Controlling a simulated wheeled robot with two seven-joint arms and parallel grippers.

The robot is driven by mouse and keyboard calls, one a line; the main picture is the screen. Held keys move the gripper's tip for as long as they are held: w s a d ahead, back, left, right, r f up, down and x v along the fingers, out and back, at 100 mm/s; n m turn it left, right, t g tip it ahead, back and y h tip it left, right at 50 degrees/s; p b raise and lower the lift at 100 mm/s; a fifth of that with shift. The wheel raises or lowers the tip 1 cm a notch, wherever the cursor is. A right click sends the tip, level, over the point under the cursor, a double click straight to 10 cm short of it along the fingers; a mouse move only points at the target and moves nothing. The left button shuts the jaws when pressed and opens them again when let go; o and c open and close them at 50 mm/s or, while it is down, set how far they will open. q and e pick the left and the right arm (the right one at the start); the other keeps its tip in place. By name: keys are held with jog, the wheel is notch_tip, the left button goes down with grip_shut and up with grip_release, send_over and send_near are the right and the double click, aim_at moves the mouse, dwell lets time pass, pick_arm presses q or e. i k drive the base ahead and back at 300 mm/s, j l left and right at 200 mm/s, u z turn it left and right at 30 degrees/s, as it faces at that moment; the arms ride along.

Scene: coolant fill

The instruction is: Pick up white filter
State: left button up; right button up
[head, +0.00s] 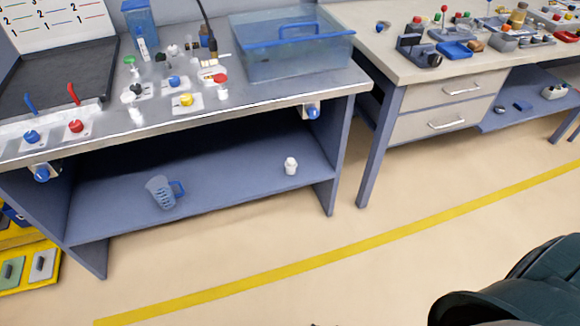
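A small white part (290,166), which looks like the white filter, stands upright on the blue lower shelf (240,184) of the left bench, toward the shelf's right end. It is in full view, with nothing touching it. Neither of my grippers shows in the head view, so their distance from the filter cannot be told. A dark rounded shape at the bottom right corner appears to be part of my own arm.
A clear jug (161,192) with a blue handle stands left on the same shelf. The metal benchtop (290,93) overhangs the shelf and carries a clear blue bin (292,48) and several valves. A bench leg bounds the shelf's right end. Floor in front is clear.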

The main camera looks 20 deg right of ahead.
aim_at(290, 164)
jog(key=i+l+z, duration=0.35)
jog(key=l, duration=0.3)
jog(key=i+l+z, duration=0.3)
jog(key=i+l, duration=0.2)
